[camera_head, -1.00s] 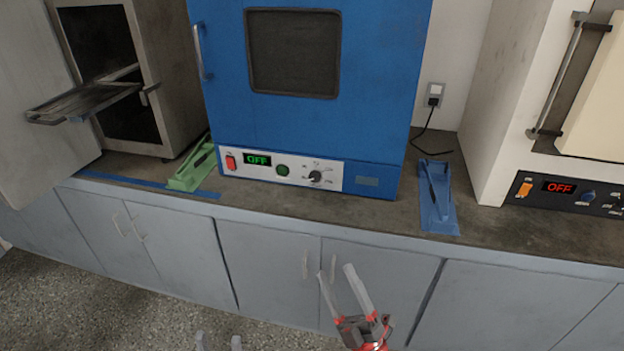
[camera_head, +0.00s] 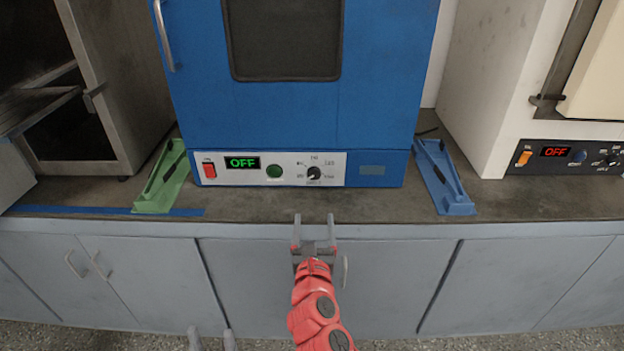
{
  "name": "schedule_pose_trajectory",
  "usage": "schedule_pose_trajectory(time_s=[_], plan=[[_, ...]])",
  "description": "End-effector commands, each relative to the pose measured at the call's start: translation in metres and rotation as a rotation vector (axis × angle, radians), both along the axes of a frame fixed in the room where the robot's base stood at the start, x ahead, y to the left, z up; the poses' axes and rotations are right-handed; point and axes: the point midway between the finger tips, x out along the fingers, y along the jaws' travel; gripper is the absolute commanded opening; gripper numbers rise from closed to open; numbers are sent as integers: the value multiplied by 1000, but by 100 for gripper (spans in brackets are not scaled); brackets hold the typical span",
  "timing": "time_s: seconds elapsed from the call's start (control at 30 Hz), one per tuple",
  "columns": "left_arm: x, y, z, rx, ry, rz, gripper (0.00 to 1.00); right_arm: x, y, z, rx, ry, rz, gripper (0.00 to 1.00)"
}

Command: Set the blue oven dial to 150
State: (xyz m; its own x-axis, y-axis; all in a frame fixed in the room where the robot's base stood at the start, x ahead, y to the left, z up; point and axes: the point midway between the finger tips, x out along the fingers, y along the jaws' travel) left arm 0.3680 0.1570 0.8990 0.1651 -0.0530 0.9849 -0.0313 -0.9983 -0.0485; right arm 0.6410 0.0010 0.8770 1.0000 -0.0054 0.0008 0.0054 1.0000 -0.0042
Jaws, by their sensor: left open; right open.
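The blue oven (camera_head: 285,115) stands on the counter with its door shut. Its white control panel holds a red switch (camera_head: 209,170), a green display (camera_head: 242,163) reading OFF, a green button (camera_head: 274,171) and a black dial (camera_head: 314,173) with markings around it. My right gripper (camera_head: 314,220) is open and empty, in front of the counter edge below the dial and apart from it. My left gripper (camera_head: 211,336) shows only its fingertips at the bottom edge; it is open and empty.
A green holder (camera_head: 163,180) stands left of the oven and a blue holder (camera_head: 441,180) right of it. A white oven (camera_head: 490,100) is at the right, an open grey oven (camera_head: 115,90) at the left. The counter strip before the panel is clear.

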Motion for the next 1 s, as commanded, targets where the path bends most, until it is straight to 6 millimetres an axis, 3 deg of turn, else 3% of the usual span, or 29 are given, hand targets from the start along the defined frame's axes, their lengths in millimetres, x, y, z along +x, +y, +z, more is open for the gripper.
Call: schedule_pose_trajectory(time_s=[0.6,0.8,1.0], plan=[[0,0,-3,0,0,0,54,125,-1,0,6,0,0,76],[0,0,-6,0,0,0,54,151,0,0,6,-1,3,76],[0,0,-7,0,0,0,54,163,0,-2,3,2,4,76]])
